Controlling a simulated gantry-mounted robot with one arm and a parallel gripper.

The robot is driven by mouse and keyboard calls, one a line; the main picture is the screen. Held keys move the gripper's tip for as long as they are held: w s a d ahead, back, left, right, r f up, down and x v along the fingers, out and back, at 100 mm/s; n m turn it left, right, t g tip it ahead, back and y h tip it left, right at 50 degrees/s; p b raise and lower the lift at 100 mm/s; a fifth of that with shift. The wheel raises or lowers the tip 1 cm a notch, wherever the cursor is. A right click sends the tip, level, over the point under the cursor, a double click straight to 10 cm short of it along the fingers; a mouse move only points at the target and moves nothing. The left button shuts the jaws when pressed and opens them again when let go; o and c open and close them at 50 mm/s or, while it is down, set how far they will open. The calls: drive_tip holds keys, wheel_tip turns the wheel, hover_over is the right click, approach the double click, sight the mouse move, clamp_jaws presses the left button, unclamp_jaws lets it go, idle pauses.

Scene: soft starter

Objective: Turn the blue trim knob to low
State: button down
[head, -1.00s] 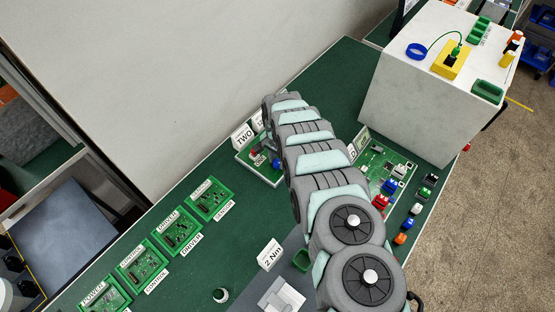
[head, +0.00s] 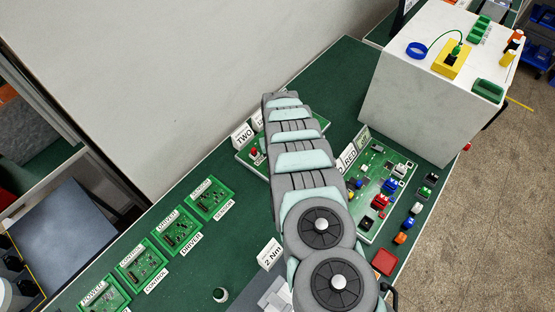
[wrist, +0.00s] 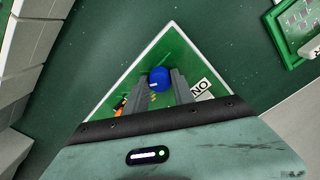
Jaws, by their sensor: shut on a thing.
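The blue trim knob (wrist: 159,79) shows in the wrist view as a round blue cap on a green board (wrist: 172,47) with a pale rim. My gripper (wrist: 161,86) has its two grey fingers on either side of the knob, shut on it. In the head view my arm hides the knob and my gripper. The near left edge of what appears to be the same board (head: 243,156) shows beside the arm, behind it the "TWO" label (head: 242,136). I cannot read the knob's setting.
An orange-red part (wrist: 119,105) and a white label (wrist: 203,90) lie close to the fingers. A larger circuit board (head: 377,212) with coloured parts is to the arm's right. Several small green boards (head: 176,233) line the left. A big white box (head: 415,95) stands at back right.

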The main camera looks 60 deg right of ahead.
drive_tip(key=n, duration=0.6)
drive_tip(key=shift+n, duration=0.3)
drive_tip(key=n+b, duration=0.1)
drive_tip(key=n, duration=1.1)
drive_tip(key=shift+n, duration=0.3)
drive_tip(key=n, duration=0.5)
drive_tip(key=shift+n, duration=0.3)
drive_tip(key=c, duration=1.1)
unclamp_jaws()
drive_tip(key=shift+o, duration=0.2)
drive_tip(key=shift+r, duration=0.15)
wheel_tip(320, 180, up, 10)
drive_tip(key=b, duration=0.1)
drive_tip(key=shift+r, duration=0.25)
